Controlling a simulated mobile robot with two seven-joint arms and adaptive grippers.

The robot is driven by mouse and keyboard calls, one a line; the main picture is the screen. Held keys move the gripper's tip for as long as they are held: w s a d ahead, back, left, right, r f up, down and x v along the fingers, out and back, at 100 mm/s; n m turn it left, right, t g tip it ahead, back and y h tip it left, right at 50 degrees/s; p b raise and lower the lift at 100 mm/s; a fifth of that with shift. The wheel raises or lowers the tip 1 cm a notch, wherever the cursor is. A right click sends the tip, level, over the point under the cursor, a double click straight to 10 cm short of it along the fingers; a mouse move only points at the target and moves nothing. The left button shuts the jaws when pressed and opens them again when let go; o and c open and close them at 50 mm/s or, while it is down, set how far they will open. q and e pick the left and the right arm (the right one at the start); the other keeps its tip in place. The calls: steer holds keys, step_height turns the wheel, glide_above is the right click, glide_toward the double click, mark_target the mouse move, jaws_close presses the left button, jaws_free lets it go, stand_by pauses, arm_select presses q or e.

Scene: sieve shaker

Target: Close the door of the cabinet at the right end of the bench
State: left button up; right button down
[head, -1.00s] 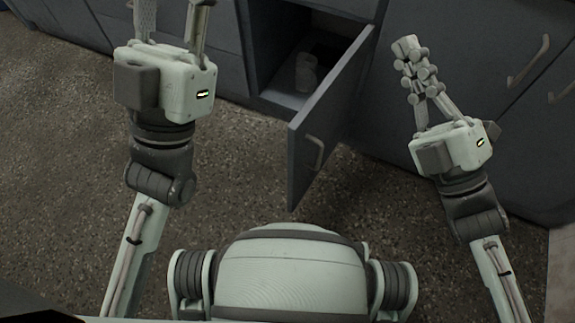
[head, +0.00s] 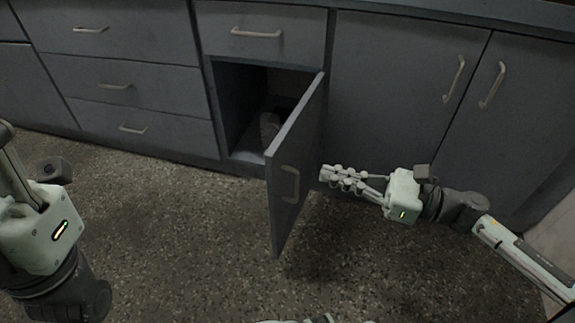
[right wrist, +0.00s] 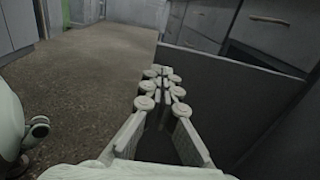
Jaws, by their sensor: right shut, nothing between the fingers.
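The dark grey cabinet door (head: 287,200) stands wide open, swung out from the right side of the cabinet opening. Its outer face, with a metal handle (head: 290,184), faces my right arm. My right gripper (head: 327,173) is shut and empty, pointing left at that outer face close to the handle; I cannot tell if it touches. In the right wrist view the shut fingers (right wrist: 160,72) reach toward the dark door panel (right wrist: 225,95). My left gripper (head: 15,170) is at the left edge of the head view, its fingertips cut off, away from the door.
The open cabinet (head: 235,100) holds a greyish container (head: 269,126). A drawer (head: 262,35) is shut above it. Shut drawers (head: 130,90) stand to the left and shut doors (head: 400,90) to the right. The speckled floor (head: 180,230) in front is clear.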

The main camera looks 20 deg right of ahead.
mark_target(274, 159)
steer(key=x, duration=0.9)
steer(key=shift+a, duration=0.1)
